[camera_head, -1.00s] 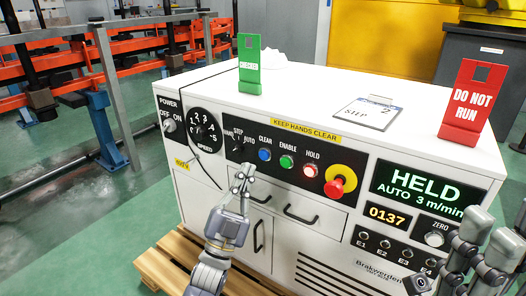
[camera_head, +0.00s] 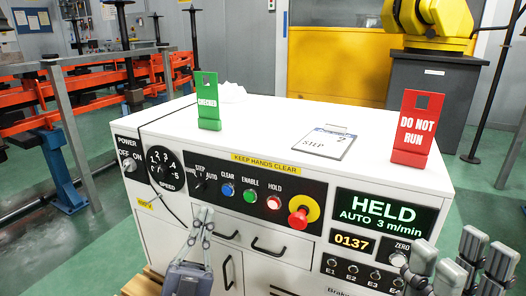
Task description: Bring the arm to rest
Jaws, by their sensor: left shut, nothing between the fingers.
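My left gripper (camera_head: 203,216) is shut and empty. It points up in front of the white control cabinet (camera_head: 300,102), below the STEP/AUTO switch (camera_head: 200,186) and over the drawer front. I cannot tell whether it touches the cabinet. My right gripper (camera_head: 447,258) is at the lower right, in front of the cabinet's right side; its fingers look spread apart, with nothing seen between them. The display (camera_head: 384,214) reads HELD, AUTO, 3 m/min. The HOLD button (camera_head: 274,202) looks lit red.
A green CHECKED tag (camera_head: 208,102) and a red DO NOT RUN tag (camera_head: 416,128) stand on the cabinet top, with a STEP card (camera_head: 324,142) between them. A red emergency knob (camera_head: 299,218) sticks out of the panel. Orange racks (camera_head: 90,95) stand at the left.

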